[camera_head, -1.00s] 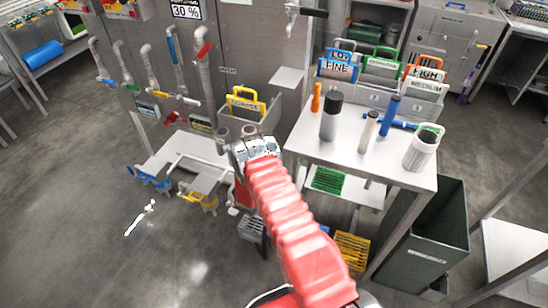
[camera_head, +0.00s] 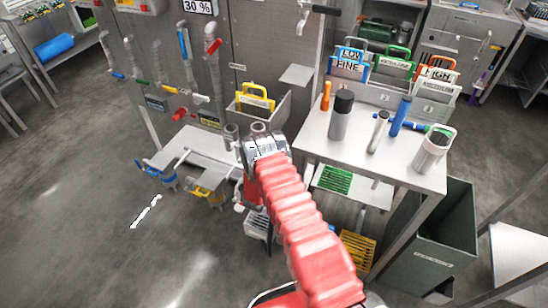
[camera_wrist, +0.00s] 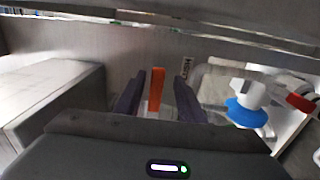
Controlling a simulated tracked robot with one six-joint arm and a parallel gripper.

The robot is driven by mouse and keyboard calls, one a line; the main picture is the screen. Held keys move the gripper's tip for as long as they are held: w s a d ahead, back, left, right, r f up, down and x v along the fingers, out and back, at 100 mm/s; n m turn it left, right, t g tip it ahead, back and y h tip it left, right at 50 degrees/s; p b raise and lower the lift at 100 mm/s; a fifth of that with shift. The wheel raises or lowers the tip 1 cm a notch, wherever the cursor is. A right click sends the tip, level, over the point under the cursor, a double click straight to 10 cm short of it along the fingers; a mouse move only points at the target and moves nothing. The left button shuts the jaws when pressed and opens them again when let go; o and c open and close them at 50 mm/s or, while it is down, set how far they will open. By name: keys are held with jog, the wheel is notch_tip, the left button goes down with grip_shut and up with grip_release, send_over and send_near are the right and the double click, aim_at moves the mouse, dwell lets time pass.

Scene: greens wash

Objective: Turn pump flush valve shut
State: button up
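In the wrist view, an upright orange-red bar (camera_wrist: 157,88) stands between the two dark fingers of my gripper (camera_wrist: 158,98). It looks like a valve handle, but no label shows that it is the pump flush valve. The fingers are apart, with a gap on each side of the bar. In the head view, my gripper (camera_head: 265,150) is low beside the left end of the steel table, and its fingertips are hidden by my arm. A red part (camera_head: 252,190) shows just below it.
A grey box-like surface (camera_wrist: 50,95) is at left. In the head view, the steel table (camera_head: 345,160) with bottles stands at right. Wall pipes with coloured handles (camera_head: 183,42) are at upper left. Open floor lies at left.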

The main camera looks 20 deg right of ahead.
jog(key=v, duration=1.4)
jog(key=shift+d, duration=0.1)
dwell(0.3)
